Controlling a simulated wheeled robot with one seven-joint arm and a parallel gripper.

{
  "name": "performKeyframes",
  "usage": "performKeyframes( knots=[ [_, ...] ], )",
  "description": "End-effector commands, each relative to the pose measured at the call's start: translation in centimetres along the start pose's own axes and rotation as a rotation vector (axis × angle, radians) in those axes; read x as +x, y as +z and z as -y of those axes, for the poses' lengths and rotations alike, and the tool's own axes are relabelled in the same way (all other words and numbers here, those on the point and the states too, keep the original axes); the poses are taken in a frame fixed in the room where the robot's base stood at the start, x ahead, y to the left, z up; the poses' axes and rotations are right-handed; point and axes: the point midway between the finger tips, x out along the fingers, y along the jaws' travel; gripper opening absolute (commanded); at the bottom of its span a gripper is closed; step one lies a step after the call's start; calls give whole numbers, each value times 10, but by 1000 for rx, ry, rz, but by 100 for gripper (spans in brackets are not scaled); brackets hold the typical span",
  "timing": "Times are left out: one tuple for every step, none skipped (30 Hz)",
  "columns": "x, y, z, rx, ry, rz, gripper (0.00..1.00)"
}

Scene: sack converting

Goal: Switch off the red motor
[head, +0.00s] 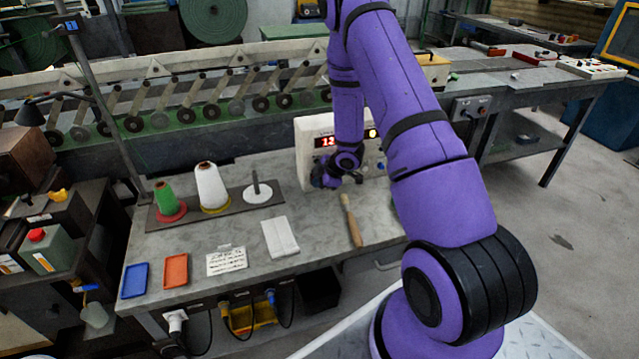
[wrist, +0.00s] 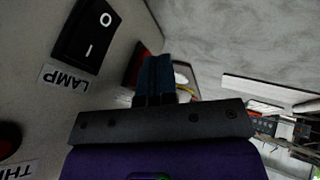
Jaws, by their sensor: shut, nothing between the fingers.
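A cream control box (head: 308,160) with a lit red digital display stands at the back of the workbench. Its face (wrist: 125,25) fills the left of the wrist view. There a black rocker switch (wrist: 84,35) marked O and I has an upside-down LAMP label (wrist: 64,79). My gripper (head: 328,180) is at the box's lower front; in the wrist view its fingers (wrist: 157,60) are together and empty. A red part (wrist: 134,66), partly hidden, lies right beside the fingertips; I cannot tell if they touch it. I cannot make out anything labelled as the red motor.
Green (head: 165,199) and white (head: 210,186) thread cones and an empty spindle (head: 257,191) stand on the bench left of the box. Plugs hang at the bench's front edge.

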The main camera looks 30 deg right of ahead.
Motion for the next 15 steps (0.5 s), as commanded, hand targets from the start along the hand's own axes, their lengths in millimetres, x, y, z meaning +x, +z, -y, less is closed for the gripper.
performKeyframes(
  knots=[
    [0, 0, 0, 0, 0, 0, 0],
    [1, 0, -1, 0, 0, 0, 0],
    [2, 1, -2, 0, 0, 0, 0],
    [4, 1, -3, 1, 0, -1, 0],
    [5, 2, -4, 1, 0, -1, 0],
    [7, 3, -5, 2, 1, -1, 0],
    [8, 3, -4, 2, 1, -1, 0],
    [8, 3, -4, 1, 0, -1, 0],
    [9, 3, -4, 1, 0, 0, 0],
    [9, 3, -4, 0, 0, 0, 0],
    [9, 3, -4, 0, 0, 0, 0],
    [9, 3, -4, 0, 0, 0, 0],
    [9, 3, -4, 0, 0, 0, 0],
    [9, 3, -4, 0, 1, 0, 0],
    [9, 3, -4, 0, 1, 0, 0]
  ],
)
